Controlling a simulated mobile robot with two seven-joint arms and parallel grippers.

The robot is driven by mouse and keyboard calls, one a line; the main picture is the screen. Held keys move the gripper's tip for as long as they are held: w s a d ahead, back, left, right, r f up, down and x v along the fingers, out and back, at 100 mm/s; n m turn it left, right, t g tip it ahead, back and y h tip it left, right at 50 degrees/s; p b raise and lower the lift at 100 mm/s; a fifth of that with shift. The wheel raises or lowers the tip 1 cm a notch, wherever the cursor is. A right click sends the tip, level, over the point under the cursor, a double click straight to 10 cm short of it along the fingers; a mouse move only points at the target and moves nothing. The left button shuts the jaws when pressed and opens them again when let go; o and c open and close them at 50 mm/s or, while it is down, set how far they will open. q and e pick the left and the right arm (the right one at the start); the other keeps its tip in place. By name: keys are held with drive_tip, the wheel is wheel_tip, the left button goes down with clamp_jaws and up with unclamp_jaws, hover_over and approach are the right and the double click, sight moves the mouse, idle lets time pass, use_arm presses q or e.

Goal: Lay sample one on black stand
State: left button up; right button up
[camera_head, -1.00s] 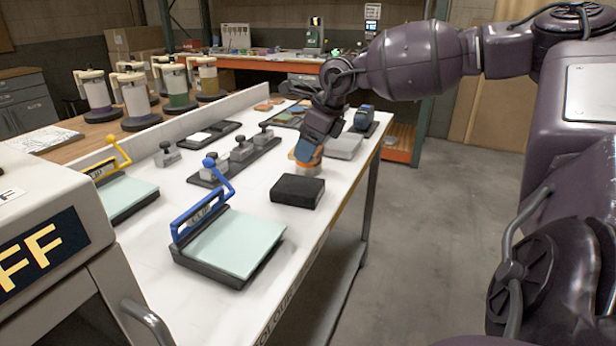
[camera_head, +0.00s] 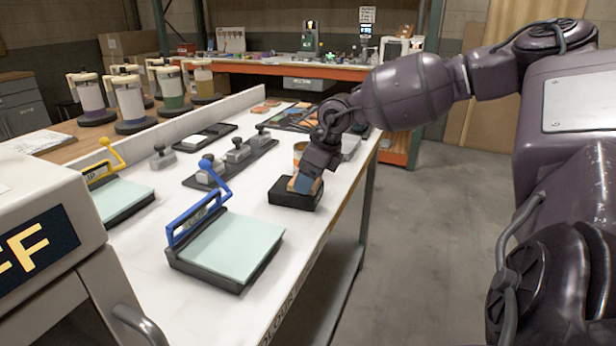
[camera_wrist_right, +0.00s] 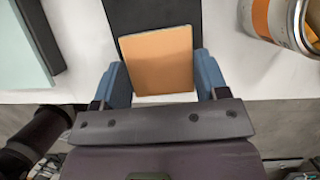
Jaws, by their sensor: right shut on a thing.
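The sample (camera_wrist_right: 158,62) is a flat orange tile. My right gripper (camera_head: 306,184) is shut on it, with a blue finger on each side of it in the right wrist view (camera_wrist_right: 160,80). In the head view the tile (camera_head: 315,187) shows only as a small orange piece beside the fingers. The black stand (camera_head: 290,196) is a low black block near the table's right edge. In the right wrist view the stand (camera_wrist_right: 150,14) lies behind the tile. I cannot tell whether the tile touches it. My left gripper is not in view.
A tin with an orange band (camera_wrist_right: 275,20) stands close to the right of my gripper. A blue-handled press (camera_head: 230,245) with a pale green plate is nearer on the table. A tray of grey weights (camera_head: 236,160) lies behind the stand.

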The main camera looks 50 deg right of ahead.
drive_tip(key=shift+f, duration=0.15)
drive_tip(key=o, duration=0.9)
use_arm(q)
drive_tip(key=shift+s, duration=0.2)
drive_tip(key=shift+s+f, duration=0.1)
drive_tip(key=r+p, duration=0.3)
drive_tip(key=p, duration=0.1)
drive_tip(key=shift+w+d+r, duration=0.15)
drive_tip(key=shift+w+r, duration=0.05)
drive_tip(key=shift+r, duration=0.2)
use_arm(e)
drive_tip(key=v, duration=1.2)
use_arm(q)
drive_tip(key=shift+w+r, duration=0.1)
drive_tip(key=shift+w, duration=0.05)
